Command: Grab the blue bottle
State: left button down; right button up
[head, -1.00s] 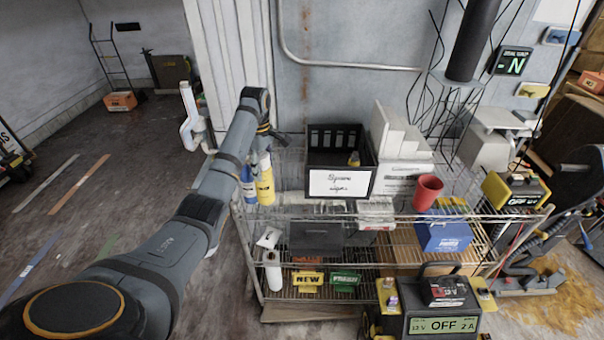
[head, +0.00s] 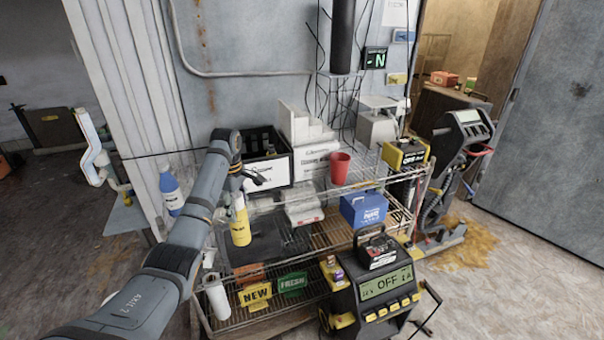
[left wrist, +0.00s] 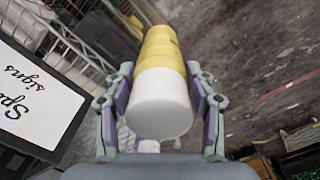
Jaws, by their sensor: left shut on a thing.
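The blue bottle (head: 170,188) has a white label and white cap. It stands upright left of my left arm in the head view, partly hidden by the arm; what it rests on is unclear. My left gripper (head: 238,196) is to its right, apart from it, and shut on a yellow bottle (head: 240,224). The yellow bottle hangs roughly upright in front of the rack. In the left wrist view, the fingers (left wrist: 160,108) flank the yellow bottle (left wrist: 160,50) at its white-cap end. The blue bottle is not visible there. My right gripper is not in view.
A wire rack (head: 330,236) holds a black bin (head: 262,172) with a sign, a red cup (head: 340,168) and a blue box (head: 363,208). A charger (head: 372,292) stands in front. Open floor (head: 510,290) lies to the right.

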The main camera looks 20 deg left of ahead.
aim_at(172, 196)
jog(key=j+z, duration=0.35)
jog(key=k+j+z, duration=0.1)
jog(key=j+z, duration=0.3)
jog(key=k+j+z, duration=0.15)
jog(key=j+z, duration=0.2)
jog(key=k+j+z, duration=0.15)
jog(key=j+z, duration=0.25)
jog(key=k+j+z, duration=0.2)
jog(key=z, duration=0.15)
